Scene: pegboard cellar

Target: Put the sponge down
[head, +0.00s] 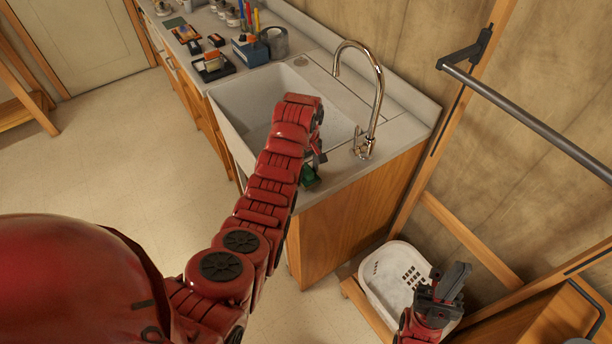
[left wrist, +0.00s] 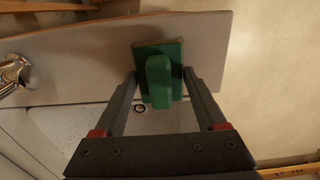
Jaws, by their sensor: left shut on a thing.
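The green sponge (head: 310,178) shows just below my left gripper (head: 318,158) in the head view, by the right end of the sink counter (head: 345,172). In the left wrist view, the sponge (left wrist: 160,65) is a flat green piece with a raised block on top. It sits between the fingertips of my left gripper (left wrist: 161,80), which is shut on it. The counter lies behind it in that view; I cannot tell whether the sponge touches it. My right gripper (head: 448,284) is at the lower right, away from the counter; its jaw opening is unclear.
The white sink basin (head: 262,92) and chrome faucet (head: 372,100) are beside my left gripper. Several small items, including a blue box (head: 250,52), stand at the counter's far end. A white basket (head: 388,272) is near my right gripper.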

